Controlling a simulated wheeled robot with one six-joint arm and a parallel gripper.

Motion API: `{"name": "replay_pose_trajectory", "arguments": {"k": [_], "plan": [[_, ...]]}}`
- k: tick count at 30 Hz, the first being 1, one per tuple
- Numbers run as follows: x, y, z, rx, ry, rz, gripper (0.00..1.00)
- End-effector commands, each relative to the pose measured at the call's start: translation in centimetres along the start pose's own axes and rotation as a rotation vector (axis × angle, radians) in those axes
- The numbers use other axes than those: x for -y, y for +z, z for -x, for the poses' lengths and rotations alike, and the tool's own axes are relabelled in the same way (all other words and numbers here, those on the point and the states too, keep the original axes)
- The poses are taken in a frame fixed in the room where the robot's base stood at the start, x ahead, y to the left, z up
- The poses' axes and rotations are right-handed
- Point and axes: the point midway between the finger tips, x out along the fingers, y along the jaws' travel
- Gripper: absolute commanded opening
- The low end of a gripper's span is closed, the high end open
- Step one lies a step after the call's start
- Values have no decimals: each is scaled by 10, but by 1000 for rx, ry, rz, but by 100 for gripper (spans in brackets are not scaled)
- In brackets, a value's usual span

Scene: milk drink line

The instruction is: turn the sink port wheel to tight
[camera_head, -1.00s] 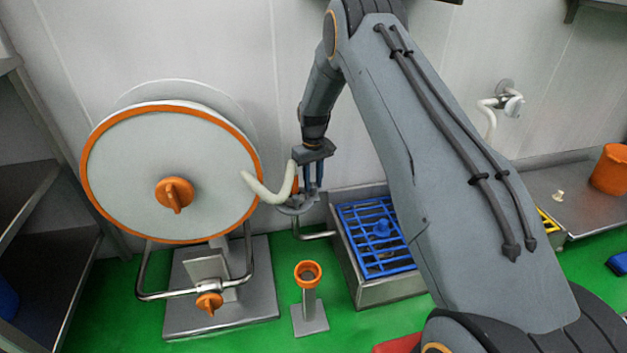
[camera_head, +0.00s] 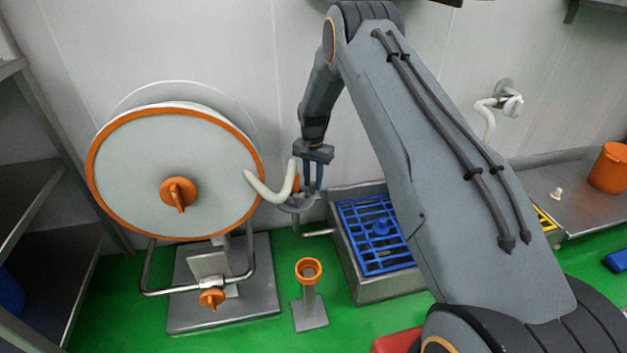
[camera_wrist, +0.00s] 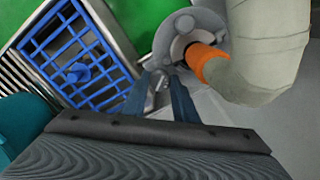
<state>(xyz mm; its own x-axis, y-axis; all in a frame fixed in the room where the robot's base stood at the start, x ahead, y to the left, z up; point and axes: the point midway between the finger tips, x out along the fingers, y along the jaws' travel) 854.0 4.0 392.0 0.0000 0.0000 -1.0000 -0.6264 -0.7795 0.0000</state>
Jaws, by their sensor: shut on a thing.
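The sink port wheel is a small grey round part (camera_head: 297,203) at the left side of the steel sink, and it shows from above in the wrist view (camera_wrist: 200,20). The cream hose (camera_head: 272,190) ends there in an orange collar (camera_wrist: 203,60) beside the wheel. My gripper (camera_head: 313,190) points down at the wheel's right side. In the wrist view, its two blue fingers (camera_wrist: 165,88) are close together on a small grey part at the wheel's edge. The exact contact is partly hidden by the fingers, and the wheel's tightness cannot be read.
The steel sink (camera_head: 372,290) with a blue grate (camera_head: 365,235) stands right of the wheel. A large orange-rimmed hose reel (camera_head: 140,165) stands to the left. An orange-topped post (camera_head: 309,271) rises from the green floor in front. An orange bucket (camera_head: 609,168) is far right.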

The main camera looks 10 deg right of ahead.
Motion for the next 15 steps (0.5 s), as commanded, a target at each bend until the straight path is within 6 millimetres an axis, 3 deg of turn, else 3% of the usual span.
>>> {"name": "replay_pose_trajectory", "arguments": {"k": [15], "plan": [[1, 0, 0, 0, 1, -446, 3]]}}
